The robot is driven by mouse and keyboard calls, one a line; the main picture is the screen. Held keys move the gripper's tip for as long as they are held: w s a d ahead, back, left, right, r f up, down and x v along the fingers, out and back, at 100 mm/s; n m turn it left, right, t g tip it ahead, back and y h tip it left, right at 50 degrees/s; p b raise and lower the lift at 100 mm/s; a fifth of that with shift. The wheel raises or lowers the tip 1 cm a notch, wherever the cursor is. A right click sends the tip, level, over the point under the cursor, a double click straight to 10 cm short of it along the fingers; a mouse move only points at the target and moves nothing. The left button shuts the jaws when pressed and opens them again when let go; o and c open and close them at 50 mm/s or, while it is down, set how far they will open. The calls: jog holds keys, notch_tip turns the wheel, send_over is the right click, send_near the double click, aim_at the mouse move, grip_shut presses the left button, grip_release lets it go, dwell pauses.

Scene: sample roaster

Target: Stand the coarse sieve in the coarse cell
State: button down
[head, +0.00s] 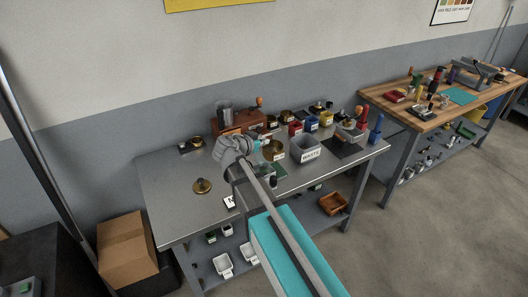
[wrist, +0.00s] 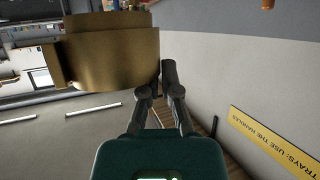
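A brass, round-walled sieve (wrist: 110,58) fills the upper left of the wrist view, with a small lug on its left side. In the head view the brass sieve (head: 272,151) shows just right of my gripper (head: 259,144), above the steel table. In the wrist view my gripper (wrist: 164,72) has its two fingers close together at the right edge of the sieve, seemingly pinching its wall. Its label or mesh grade cannot be read. The coarse cell cannot be made out; my arm covers part of the table front.
A grey bin marked WASTE (head: 305,149) stands right of the sieve. Red, blue and yellow containers (head: 311,123) line the back. A wooden bench (head: 425,118) is at right.

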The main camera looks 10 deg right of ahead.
jog(key=shift+s+r+p, duration=0.55)
jog(key=shift+s+r, duration=0.45)
jog(key=shift+s, duration=0.25)
jog(key=w+f+b, duration=0.3)
jog(key=w, duration=0.1)
jog(key=w+f+b, duration=0.3)
jog(key=w, duration=0.1)
jog(key=w+a+f+b, duration=0.1)
jog(key=w+f+b, duration=0.2)
jog(key=w, duration=0.2)
jog(key=shift+w, duration=0.1)
jog(key=shift+f, duration=0.1)
